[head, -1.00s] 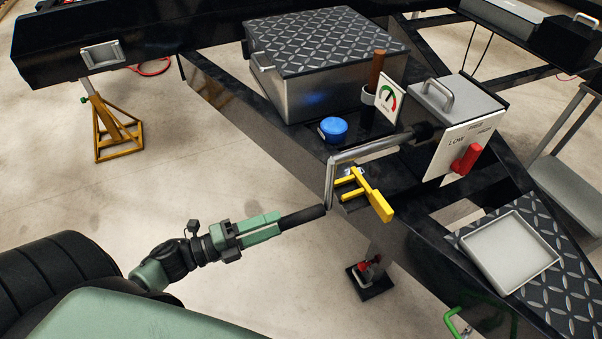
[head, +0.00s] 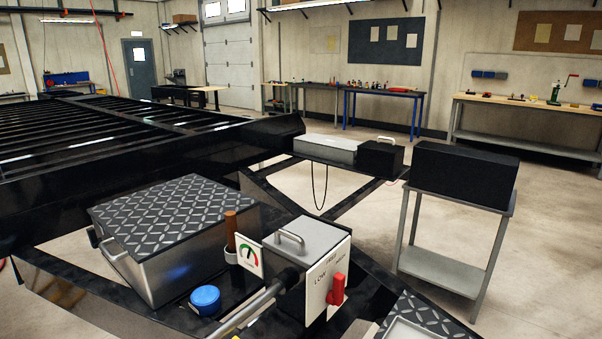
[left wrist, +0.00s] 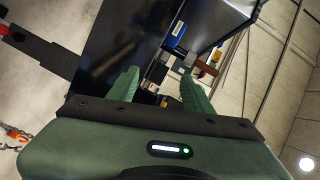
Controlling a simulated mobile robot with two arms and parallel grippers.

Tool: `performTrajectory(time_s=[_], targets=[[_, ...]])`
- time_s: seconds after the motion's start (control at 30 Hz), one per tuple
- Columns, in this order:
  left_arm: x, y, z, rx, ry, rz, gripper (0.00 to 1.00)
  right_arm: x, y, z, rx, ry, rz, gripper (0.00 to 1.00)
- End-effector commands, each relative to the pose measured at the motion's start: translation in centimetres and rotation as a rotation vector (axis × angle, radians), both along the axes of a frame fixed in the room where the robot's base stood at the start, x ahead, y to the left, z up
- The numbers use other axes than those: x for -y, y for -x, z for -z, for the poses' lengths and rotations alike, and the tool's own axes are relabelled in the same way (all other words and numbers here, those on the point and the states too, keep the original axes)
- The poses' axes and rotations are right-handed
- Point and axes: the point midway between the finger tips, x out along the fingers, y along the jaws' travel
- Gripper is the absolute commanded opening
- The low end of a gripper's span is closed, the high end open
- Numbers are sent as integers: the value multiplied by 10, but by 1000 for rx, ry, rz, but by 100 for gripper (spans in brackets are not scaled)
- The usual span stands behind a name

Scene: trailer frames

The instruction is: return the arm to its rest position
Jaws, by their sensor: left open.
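My left gripper (left wrist: 160,88) shows in the left wrist view with its two green fingers spread apart. Nothing is held between them. Beyond the fingertips, some way off, are a dark frame part (left wrist: 125,40), a small blue part (left wrist: 176,28) and a brown piece (left wrist: 210,70); the view is tilted and I cannot tell exactly what these are. Neither my left arm nor my right arm shows in the head view. In that view a grey gear box (head: 308,247) with a red lever (head: 337,289) stands on the black trailer frame (head: 75,295).
A tread-plate box (head: 175,225), a blue cap (head: 205,299) and a gauge (head: 248,255) sit on the frame. A grey stand (head: 445,270) carries a black box (head: 462,175) at right. Workbenches (head: 385,93) line the far wall. Open floor (head: 550,230) lies at right.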

Motion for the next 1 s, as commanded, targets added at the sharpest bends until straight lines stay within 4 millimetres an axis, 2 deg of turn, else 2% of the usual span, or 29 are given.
performTrajectory(time_s=[0.17, 0.27, 0.4, 0.67, 1.0], targets=[[-5, 7, 14, -228, 257, -288, 50, 0, 0, 0, 0, 0, 0, 42], [0, 23, 26, -369, 392, -425, 50, 0, 0, 0, 0, 0, 0, 42], [17, 56, 41, -576, 557, -585, 50, 0, 0, 0, 0, 0, 0, 42], [53, 112, 49, -857, 718, -750, 50, 0, 0, 0, 0, 0, 0, 42], [92, 173, 43, -1128, 809, -871, 50, -1, 0, 0, 0, -1, 0, 42]])
